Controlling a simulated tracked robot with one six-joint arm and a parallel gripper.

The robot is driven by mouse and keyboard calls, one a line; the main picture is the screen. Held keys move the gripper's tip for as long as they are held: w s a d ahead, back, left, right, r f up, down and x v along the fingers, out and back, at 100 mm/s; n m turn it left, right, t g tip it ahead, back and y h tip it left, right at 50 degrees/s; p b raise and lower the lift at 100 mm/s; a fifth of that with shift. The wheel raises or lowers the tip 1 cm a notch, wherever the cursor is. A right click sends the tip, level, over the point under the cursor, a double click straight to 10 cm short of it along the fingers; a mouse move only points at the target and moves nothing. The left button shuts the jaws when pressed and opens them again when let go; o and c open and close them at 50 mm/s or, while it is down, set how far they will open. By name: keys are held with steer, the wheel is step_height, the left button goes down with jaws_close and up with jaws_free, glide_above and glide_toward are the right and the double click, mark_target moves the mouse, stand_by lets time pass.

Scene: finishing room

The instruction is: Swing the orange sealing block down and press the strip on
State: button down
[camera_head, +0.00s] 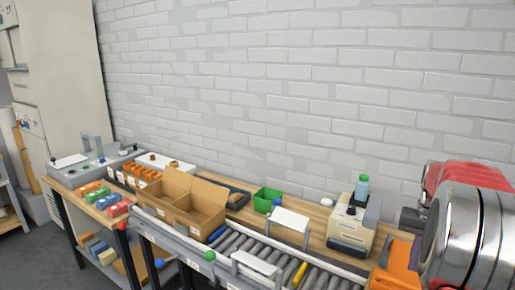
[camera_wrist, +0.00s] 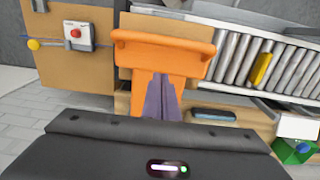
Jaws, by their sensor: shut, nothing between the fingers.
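The orange sealing block (camera_wrist: 165,62) shows in the wrist view as a broad plate with a rounded bar across its far end. In the head view an orange part (camera_head: 402,258), likely the same block, stands at the lower right beside the rollers, partly cut off and close to my arm. My gripper (camera_wrist: 162,78) shows in the wrist view as two purple-grey fingers, shut together with nothing between them. The fingertips overlap the middle of the orange block; I cannot tell whether they touch it. I cannot make out the strip.
A roller conveyor (camera_head: 265,262) with one yellow roller runs beside the block. An open cardboard carton (camera_head: 197,212) stands at its far end. Behind are a green bin (camera_head: 267,199) and a cream machine (camera_head: 350,230). A red-button box (camera_wrist: 76,35) sits near the block.

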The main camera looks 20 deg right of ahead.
step_height(320, 180, up, 3)
steer(key=shift+f, duration=0.2)
stand_by(0.5)
steer(key=w+a+r+n+t+h, duration=0.1)
steer(key=a+r+n, duration=0.15)
steer(key=a, duration=0.95)
steer(key=w+a+r+n+t, duration=0.1)
steer(key=w+a+r+n, duration=0.15)
steer(key=a, duration=0.85)
steer(key=s+a+f+n+t, duration=0.1)
steer(key=s+a, duration=0.2)
steer(key=a, duration=0.3)
steer(key=s+a+n+t, duration=0.1)
steer(key=s+a+n, duration=0.1)
steer(key=s+a, duration=0.2)
steer(key=s+a+f+n+t+y, duration=0.1)
steer(key=s+a, duration=0.2)
steer(key=a, duration=0.6)
steer(key=shift+s+a+f+n+t, duration=0.3)
steer(key=shift+n, duration=0.1)
